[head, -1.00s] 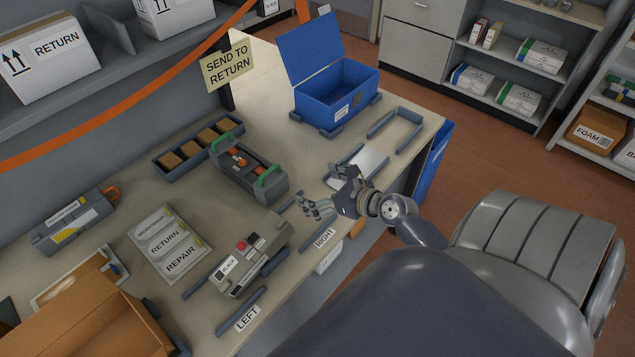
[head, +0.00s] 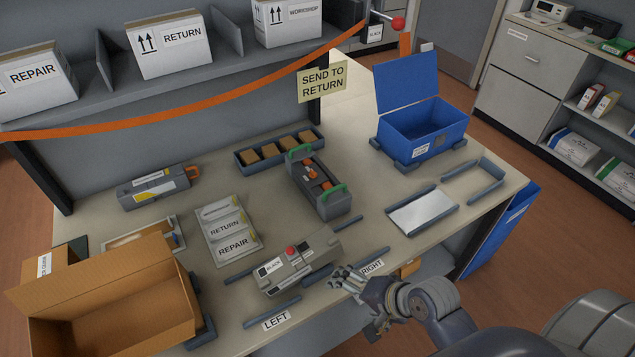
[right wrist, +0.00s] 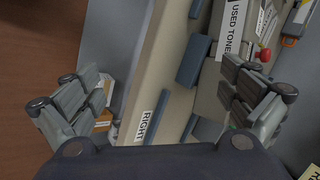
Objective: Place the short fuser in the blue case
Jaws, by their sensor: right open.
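A grey unit with green end handles and orange parts (head: 320,185), which looks like the short fuser, lies mid-table in the head view. The blue case (head: 425,128) stands open at the back right, its lid raised and its inside apparently empty. My right gripper (head: 347,279) is open and empty by the RIGHT label at the table's front edge, apart from the grey unit. In the right wrist view its fingers (right wrist: 165,100) are spread wide, over the table edge. My left gripper is not in view.
A used toner cartridge (head: 298,262) lies between low rails left of my right gripper. A foam-lined tray (head: 243,160) is behind the grey unit. A silver plate (head: 422,213) lies right of it. An open cardboard box (head: 120,320) stands front left. An orange strap crosses above.

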